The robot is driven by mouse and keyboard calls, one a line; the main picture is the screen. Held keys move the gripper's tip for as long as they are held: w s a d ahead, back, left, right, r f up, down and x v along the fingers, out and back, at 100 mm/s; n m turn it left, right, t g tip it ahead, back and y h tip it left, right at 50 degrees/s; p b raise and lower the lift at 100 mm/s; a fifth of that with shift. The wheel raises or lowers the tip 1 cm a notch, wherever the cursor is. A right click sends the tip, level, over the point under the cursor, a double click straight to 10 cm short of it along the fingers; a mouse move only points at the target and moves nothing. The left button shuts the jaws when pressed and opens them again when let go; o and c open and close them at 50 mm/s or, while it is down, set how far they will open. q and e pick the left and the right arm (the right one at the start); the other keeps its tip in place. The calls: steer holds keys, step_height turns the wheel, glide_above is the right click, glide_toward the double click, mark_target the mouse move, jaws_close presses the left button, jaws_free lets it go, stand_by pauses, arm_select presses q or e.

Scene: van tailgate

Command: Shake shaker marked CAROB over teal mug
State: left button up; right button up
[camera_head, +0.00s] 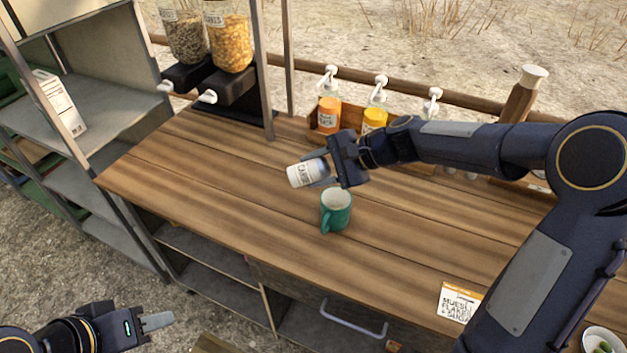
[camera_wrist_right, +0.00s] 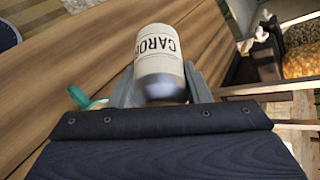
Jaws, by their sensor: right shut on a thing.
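The shaker marked CAROB (camera_head: 306,173) is held tilted well over in my right gripper (camera_head: 328,168), its white labelled end pointing left and slightly down. The right gripper is shut on it. In the right wrist view the shaker (camera_wrist_right: 160,62) sits between the two grey fingers. The teal mug (camera_head: 335,211) stands upright on the wooden counter, just below and right of the shaker in the head view. A bit of teal (camera_wrist_right: 84,98) shows beside the left finger in the wrist view. My left gripper (camera_head: 158,321) is low at the left, off the counter; its opening is unclear.
Two cereal dispensers (camera_head: 229,42) stand at the counter's back left. Several pump bottles (camera_head: 328,108) stand in a rack along the back. A card (camera_head: 459,302) and a bowl (camera_head: 606,340) are at the front right. The wooden counter (camera_head: 215,190) is clear left of the mug.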

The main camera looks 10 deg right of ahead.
mark_target(325, 159)
steer(key=shift+d+f+t+y+b, duration=0.15)
steer(key=shift+d+f+y+b, duration=0.4)
steer(key=shift+b, duration=1.2)
steer(key=shift+d+f+t+y+b, duration=0.2)
steer(key=shift+y+b, duration=0.65)
steer(key=shift+b, duration=0.9)
steer(key=m+y+b, duration=0.1)
steer(key=y+b, duration=0.1)
steer(key=b, duration=0.3)
steer(key=t+y+b, duration=0.1)
steer(key=y+b, duration=0.2)
steer(key=b, duration=0.2)
steer(key=shift+s+m+t, duration=0.1)
steer(key=shift+m+t, duration=0.15)
steer(key=shift+m, duration=0.15)
steer(key=shift+r+y+b, duration=0.15)
steer(key=shift+y+b, duration=0.35)
steer(key=shift+b, duration=0.25)
steer(key=shift+d+r, duration=0.1)
steer(key=shift+r, duration=0.05)
step_height(325, 159, up, 5)
steer(key=p, duration=0.4)
steer(key=shift+r, duration=0.1)
steer(key=shift+f, duration=0.2)
